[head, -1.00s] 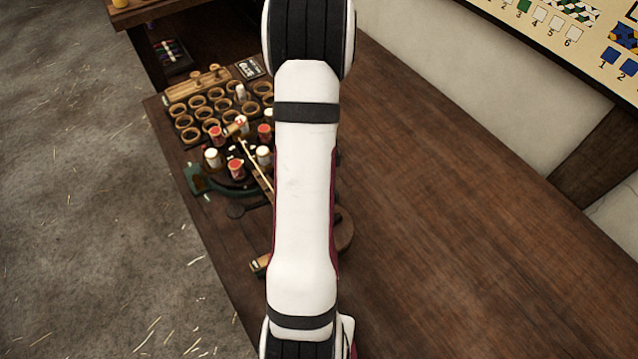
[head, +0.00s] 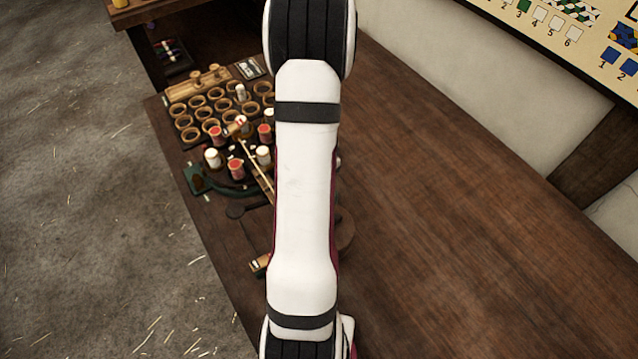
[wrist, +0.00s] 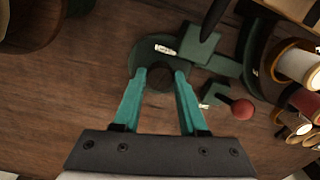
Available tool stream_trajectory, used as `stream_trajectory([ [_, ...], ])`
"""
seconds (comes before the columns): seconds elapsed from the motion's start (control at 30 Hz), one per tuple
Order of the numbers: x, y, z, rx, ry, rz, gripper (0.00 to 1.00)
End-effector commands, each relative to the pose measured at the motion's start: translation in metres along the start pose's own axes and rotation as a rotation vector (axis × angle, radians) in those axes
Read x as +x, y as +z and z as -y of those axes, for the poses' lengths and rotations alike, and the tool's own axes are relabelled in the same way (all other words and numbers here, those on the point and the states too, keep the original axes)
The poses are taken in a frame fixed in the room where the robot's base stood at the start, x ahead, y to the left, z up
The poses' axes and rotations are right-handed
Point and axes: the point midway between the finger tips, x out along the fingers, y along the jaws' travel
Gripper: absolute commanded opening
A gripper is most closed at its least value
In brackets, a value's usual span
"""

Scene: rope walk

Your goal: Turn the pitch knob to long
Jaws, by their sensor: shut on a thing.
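The pitch knob (wrist: 160,78) is a small dark round knob on a dark green round plate (wrist: 143,57) in the wrist view. My gripper (wrist: 160,75) has its teal fingers shut on the knob, one on each side. A white label (wrist: 165,50) lies on the plate beyond the fingertips; its lettering is too small to read. A second small pale label (wrist: 206,93) is partly visible to the right of the right finger. In the head view my arm hides the knob and gripper.
A red ball-ended lever (wrist: 242,109) stands close right of my fingers. A dark green block (wrist: 200,45) and several thread spools (wrist: 300,66) lie further right. The head view shows a rack of wooden rings (head: 183,122) and bare bench (head: 450,220) to the right.

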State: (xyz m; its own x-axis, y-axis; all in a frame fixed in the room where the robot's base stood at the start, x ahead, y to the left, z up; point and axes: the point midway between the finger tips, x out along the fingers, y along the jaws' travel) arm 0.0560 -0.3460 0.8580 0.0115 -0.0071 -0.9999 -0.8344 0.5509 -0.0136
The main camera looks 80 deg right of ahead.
Motion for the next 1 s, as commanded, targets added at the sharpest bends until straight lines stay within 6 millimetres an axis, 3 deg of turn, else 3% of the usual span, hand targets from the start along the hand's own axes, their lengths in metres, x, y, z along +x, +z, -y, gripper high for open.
stream_trajectory([
  [0.4,-0.0005,-0.0006,-0.0001,-0.219,0.000,0.002,0.00],
  [1.0,-0.0006,-0.0008,0.0000,-0.269,-0.001,0.002,0.00],
])
